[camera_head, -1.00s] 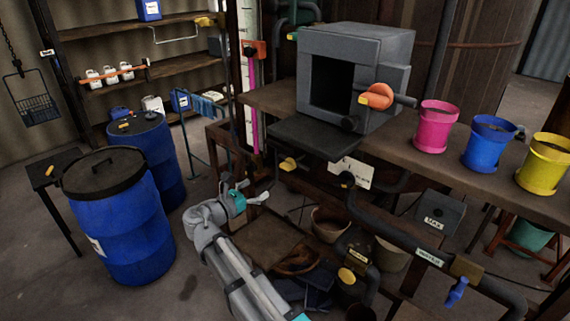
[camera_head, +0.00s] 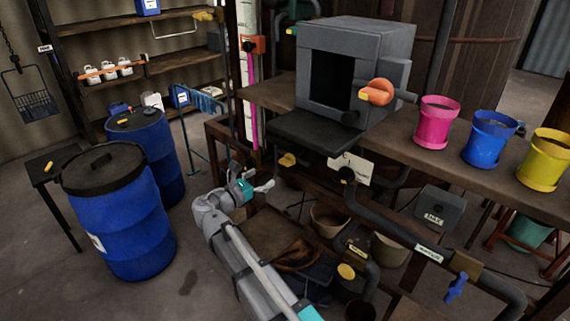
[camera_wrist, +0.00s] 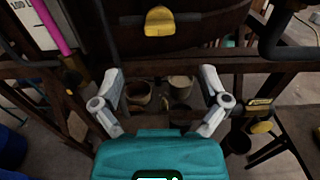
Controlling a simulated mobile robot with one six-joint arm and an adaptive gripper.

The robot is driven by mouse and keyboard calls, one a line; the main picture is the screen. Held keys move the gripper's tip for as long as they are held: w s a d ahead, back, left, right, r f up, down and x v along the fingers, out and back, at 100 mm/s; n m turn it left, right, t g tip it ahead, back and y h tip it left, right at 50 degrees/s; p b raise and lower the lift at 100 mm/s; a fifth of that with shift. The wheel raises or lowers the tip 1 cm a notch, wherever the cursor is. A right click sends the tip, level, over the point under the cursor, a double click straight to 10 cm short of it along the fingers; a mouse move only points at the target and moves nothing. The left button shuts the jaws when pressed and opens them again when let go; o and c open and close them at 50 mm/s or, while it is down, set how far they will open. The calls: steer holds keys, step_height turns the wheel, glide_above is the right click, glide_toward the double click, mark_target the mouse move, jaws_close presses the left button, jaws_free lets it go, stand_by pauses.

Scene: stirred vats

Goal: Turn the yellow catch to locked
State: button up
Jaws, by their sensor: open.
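A yellow catch (camera_head: 287,160) sits below the lowered dark flap of the grey box, towards its left. In the wrist view, a yellow catch (camera_wrist: 159,21) shows near the top centre, on the front of a dark brown surface, beyond my fingertips. I cannot tell whether it is locked. My gripper (camera_head: 266,185) is below and slightly left of the catch in the head view. In the wrist view, my gripper (camera_wrist: 162,76) has its two pale fingers spread wide with nothing between them, apart from the catch.
The grey box (camera_head: 350,75) with an orange knob (camera_head: 376,93) stands on the bench. Pink (camera_head: 433,124), blue (camera_head: 488,142) and yellow (camera_head: 545,160) pots stand to its right. Pipes run below the bench. Blue barrels (camera_head: 120,222) stand left, with bare floor between them and my arm.

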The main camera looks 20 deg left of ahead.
mark_target(283, 164)
steer(key=x, duration=1)
steer(key=shift+c, duration=0.2)
steer(key=c, duration=1.1)
steer(key=shift+d, duration=0.15)
